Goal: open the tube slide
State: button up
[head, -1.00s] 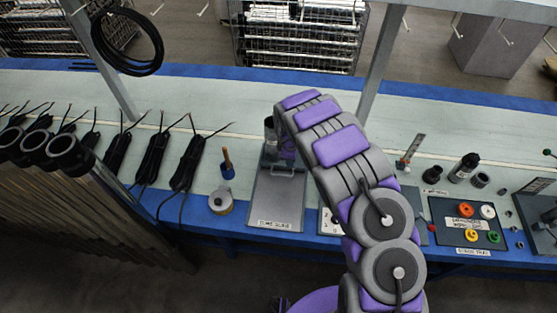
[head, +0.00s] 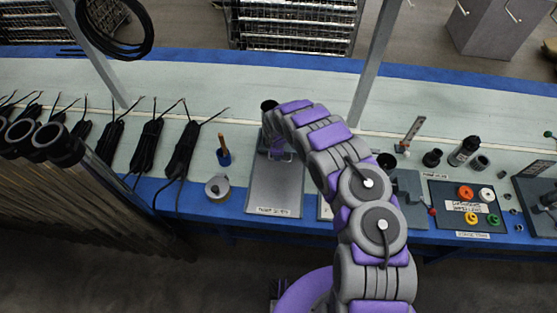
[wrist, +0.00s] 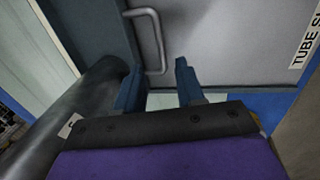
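The tube slide is a grey metal panel (head: 274,190) with a white label along its front edge, lying on the bench in the head view. The same panel (wrist: 225,45) fills the upper middle of the wrist view. A U-shaped metal handle (wrist: 158,40) stands on it. My gripper (wrist: 158,82) has its two blue fingers apart, with the near end of the handle showing between the fingertips. Nothing appears clamped. In the head view my gripper (head: 279,152) is over the far part of the panel, mostly hidden by my arm.
A dark cylinder (wrist: 75,110) lies close to the left of my gripper. A tape roll (head: 217,188) and a blue cup (head: 224,157) stand left of the panel. A tray of coloured caps (head: 466,208) is to the right. Coiled black cables (head: 183,150) lie further left.

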jog(key=f, duration=0.4)
jog(key=w+f+b, duration=0.1)
jog(key=f, duration=0.1)
jog(key=shift+w+d+f, duration=0.1)
jog(key=shift+d+f, duration=0.1)
jog(key=shift+f, duration=0.1)
jog(key=shift+a, duration=0.1)
jog(key=shift+c, duration=0.2)
grip_shut()
